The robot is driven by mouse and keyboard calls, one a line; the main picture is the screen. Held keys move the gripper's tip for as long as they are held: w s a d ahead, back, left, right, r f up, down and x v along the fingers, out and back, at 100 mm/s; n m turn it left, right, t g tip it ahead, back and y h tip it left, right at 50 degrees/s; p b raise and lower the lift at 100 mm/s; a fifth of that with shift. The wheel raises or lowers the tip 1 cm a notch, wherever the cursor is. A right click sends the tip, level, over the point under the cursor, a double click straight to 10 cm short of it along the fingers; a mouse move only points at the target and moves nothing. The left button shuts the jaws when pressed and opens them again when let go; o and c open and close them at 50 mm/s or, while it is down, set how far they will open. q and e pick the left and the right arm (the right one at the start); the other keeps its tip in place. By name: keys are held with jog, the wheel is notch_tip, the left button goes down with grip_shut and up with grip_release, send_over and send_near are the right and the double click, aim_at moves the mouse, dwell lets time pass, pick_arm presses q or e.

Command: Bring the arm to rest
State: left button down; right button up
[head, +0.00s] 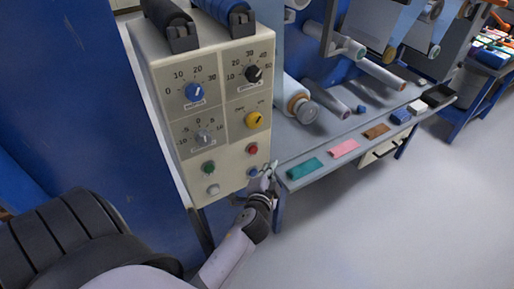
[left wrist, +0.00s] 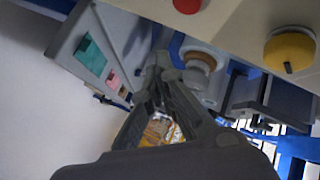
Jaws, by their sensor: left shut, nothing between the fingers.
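My left gripper (head: 268,174) is shut and empty in the head view. It is just in front of the lower right corner of the beige control panel (head: 218,128), close to the blue button (head: 253,172). I cannot tell whether it touches the panel. In the left wrist view my left gripper (left wrist: 160,68) shows with its fingertips together. The panel's red button (left wrist: 187,5) and yellow knob (left wrist: 290,48) are at the top of that view. My right gripper is not in view.
A grey shelf (head: 325,182) with a green pad (head: 305,168), a pink pad (head: 344,148) and a brown pad (head: 376,131) is right of the panel. Rollers (head: 382,73) hang above it. A blue wall (head: 75,90) is at left. The floor (head: 400,230) is clear.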

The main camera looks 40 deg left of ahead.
pick_arm(q)
jog(key=s+d+f+g+h+p, duration=0.1)
jog(key=s+d+f+g+h, duration=0.3)
jog(key=f, duration=0.6)
jog(key=s+d+f+n+y, duration=0.1)
jog(key=s+f, duration=0.5)
jog(key=f, duration=0.4)
jog(key=s+d+f+g+h+p, duration=0.1)
jog(key=s+d+f+g+h, duration=0.2)
jog(key=f, duration=0.7)
jog(key=s+f+n+g, duration=0.1)
jog(key=s+f, duration=0.3)
jog(key=s, duration=0.6)
jog(key=s+f+n+g, duration=0.1)
jog(key=s+f+g, duration=0.2)
jog(key=s, duration=0.7)
jog(key=s+a+f+n+g, duration=0.1)
jog(key=s+f+g, duration=0.1)
jog(key=s+f, duration=0.4)
jog(key=s, duration=0.4)
jog(key=shift+s+f+n+p, duration=0.2)
jog(key=shift+n+p, duration=0.1)
jog(key=shift+a, duration=0.1)
